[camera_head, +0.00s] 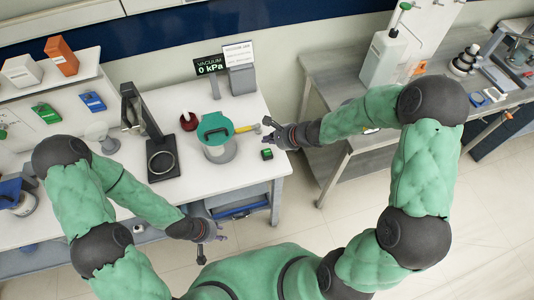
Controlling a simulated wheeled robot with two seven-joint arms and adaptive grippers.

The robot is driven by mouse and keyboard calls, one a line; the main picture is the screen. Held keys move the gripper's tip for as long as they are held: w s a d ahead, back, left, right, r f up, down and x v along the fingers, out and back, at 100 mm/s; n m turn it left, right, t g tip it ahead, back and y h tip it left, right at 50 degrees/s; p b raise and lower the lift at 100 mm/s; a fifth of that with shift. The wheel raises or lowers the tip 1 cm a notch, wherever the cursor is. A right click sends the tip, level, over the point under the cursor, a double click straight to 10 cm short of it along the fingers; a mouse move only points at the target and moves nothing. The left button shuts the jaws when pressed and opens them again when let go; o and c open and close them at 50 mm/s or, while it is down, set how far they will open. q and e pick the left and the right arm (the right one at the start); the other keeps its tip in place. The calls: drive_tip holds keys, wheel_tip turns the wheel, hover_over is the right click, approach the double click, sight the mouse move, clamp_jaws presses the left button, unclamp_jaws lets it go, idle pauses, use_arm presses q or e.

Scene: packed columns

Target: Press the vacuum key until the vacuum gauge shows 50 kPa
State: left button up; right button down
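The vacuum gauge (208,67) is a dark display on a stand at the back of the white bench. It reads "VACUUM 0 kPa" in green. A small dark block with a green top (267,154) sits near the bench's right front corner; it looks like the vacuum key, but I see no readable label on it. My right gripper (268,131) is just above and behind this block in the picture, apart from it, with its fingers spread and nothing between them. My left gripper (221,232) is low in front of the bench's front edge, away from the key; its finger opening is too small to tell.
A funnel with a green top (214,128) stands left of my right gripper, with a yellow piece (243,129) beside it. A red-topped round vessel (188,120) and a black stand (150,135) are further left. A grey block with a white sign (239,65) stands behind.

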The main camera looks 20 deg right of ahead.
sight(269, 153)
wheel_tip(269, 153, down, 4)
drive_tip(key=shift+r+b, duration=0.2)
drive_tip(key=shift+b, duration=1.05)
drive_tip(key=shift+f+b, duration=0.65)
drive_tip(key=shift+b, duration=0.05)
drive_tip(key=shift+f, duration=0.1)
drive_tip(key=shift+f+b, duration=0.3)
drive_tip(key=shift+b, duration=0.3)
drive_tip(key=shift+f+b, duration=0.5)
drive_tip(key=shift+b, duration=0.1)
idle(0.4)
idle(0.3)
drive_tip(key=shift+r+p, duration=0.7)
drive_tip(key=shift+r, duration=0.25)
